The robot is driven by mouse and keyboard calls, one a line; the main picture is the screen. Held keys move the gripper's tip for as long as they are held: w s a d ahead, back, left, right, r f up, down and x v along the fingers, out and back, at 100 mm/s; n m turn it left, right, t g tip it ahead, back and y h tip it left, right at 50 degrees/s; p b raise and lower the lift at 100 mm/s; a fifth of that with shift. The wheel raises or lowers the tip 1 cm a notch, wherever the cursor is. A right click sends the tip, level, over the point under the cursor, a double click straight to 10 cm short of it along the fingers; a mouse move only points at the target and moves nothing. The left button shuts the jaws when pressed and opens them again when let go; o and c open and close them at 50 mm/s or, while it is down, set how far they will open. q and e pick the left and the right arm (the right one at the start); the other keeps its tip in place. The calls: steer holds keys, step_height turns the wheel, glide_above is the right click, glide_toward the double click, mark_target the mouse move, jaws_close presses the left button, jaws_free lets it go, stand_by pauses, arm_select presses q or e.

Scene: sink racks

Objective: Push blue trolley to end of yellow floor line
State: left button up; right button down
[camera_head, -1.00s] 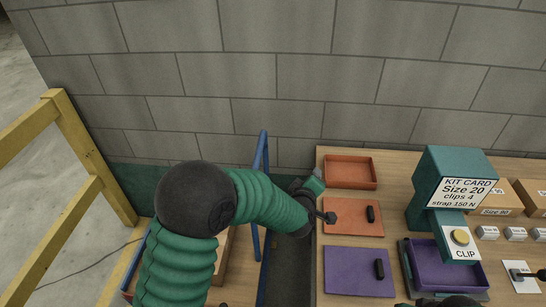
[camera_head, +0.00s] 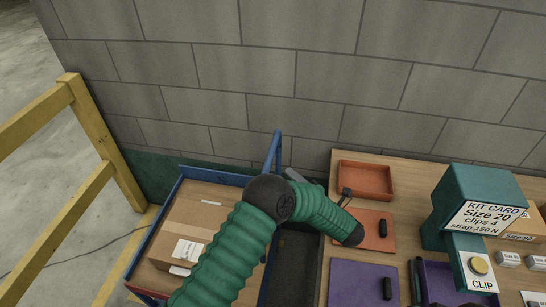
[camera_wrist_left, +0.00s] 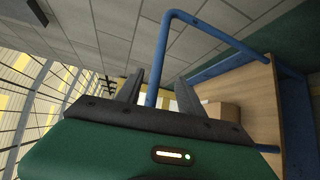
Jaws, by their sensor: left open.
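The blue trolley (camera_head: 150,232) stands left of the workbench with a cardboard box (camera_head: 190,222) on its wooden deck. Its upright blue handle (camera_head: 278,150) rises at the far right corner and also shows in the left wrist view (camera_wrist_left: 161,62). My left gripper (camera_head: 292,174) is beside the handle, partly hidden by my green forearm. In the left wrist view its two dark fingers (camera_wrist_left: 158,92) are apart, with the handle's post appearing between them; contact cannot be told. A yellow floor line (camera_head: 118,268) runs along the trolley's left side; its end is not clear. My right gripper is not in view.
A yellow wooden railing (camera_head: 88,125) stands at left and a grey block wall (camera_head: 260,70) behind. The workbench (camera_head: 335,160) at right carries an orange tray (camera_head: 364,180), mats and a teal kit-card stand (camera_head: 480,200). A thin cable lies on the floor at left.

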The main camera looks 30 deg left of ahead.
arm_select(q)
glide_toward(272, 159)
steer(key=a, duration=0.2)
steer(key=x, duration=0.5)
steer(key=w+f+p+x, duration=0.1)
steer(key=x, duration=0.2)
steer(key=shift+w+d, duration=0.15)
steer(key=shift+w, duration=0.05)
steer(key=shift+w+a+f, duration=0.1)
steer(key=shift+w+a, duration=0.05)
steer(key=shift+a, duration=0.25)
steer(key=shift+w+a+f, duration=0.1)
steer(key=shift+a, duration=0.35)
steer(key=shift+d, duration=0.25)
steer(key=c, duration=0.9)
jaws_close()
steer(key=shift+s+f, duration=0.1)
steer(key=shift+f, duration=0.05)
